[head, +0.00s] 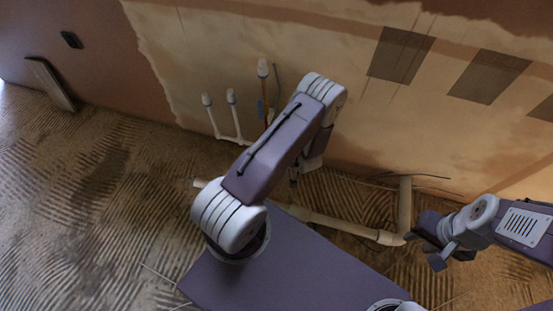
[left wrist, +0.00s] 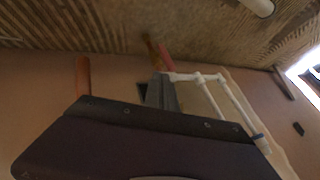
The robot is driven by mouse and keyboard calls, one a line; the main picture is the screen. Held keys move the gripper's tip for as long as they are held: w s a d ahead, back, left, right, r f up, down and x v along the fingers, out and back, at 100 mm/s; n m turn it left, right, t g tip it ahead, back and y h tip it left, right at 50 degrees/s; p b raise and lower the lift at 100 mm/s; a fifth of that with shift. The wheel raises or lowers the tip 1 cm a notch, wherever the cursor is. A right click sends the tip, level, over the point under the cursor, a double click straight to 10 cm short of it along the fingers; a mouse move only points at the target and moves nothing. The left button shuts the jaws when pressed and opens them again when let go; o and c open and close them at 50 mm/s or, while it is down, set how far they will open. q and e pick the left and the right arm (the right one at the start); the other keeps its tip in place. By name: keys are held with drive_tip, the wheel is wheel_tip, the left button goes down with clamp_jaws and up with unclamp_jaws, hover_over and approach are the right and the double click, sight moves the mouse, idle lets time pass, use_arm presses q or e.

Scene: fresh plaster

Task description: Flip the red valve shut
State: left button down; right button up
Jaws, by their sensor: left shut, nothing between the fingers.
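A small red piece (left wrist: 166,56), which looks like the red valve's handle, shows in the left wrist view just beyond the grey fingers of my left gripper (left wrist: 158,85). These fingers are shut and empty; I cannot tell whether they touch it. A copper-coloured pipe (head: 265,95) with a white cap rises at the wall, left of my arm. My right gripper (head: 426,250) is open and empty at the lower right, well away from these pipes.
White capped pipes (head: 219,118) stand left of the copper-coloured one and show in the left wrist view (left wrist: 222,88). A beige pipe (head: 345,225) runs along the floor and turns up (head: 405,203) near my right gripper. The ridged floor (head: 80,200) at left is mostly clear.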

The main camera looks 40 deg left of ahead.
use_arm(q)
drive_tip(key=b+x, duration=0.5)
drive_tip(key=x, duration=0.3)
drive_tip(key=shift+a+f, duration=0.2)
drive_tip(key=shift+f, duration=0.15)
drive_tip(key=shift+r, duration=0.1)
drive_tip(key=shift+a+r+h+p, duration=0.1)
drive_tip(key=shift+a+h+p, duration=0.2)
drive_tip(key=shift+h, duration=0.1)
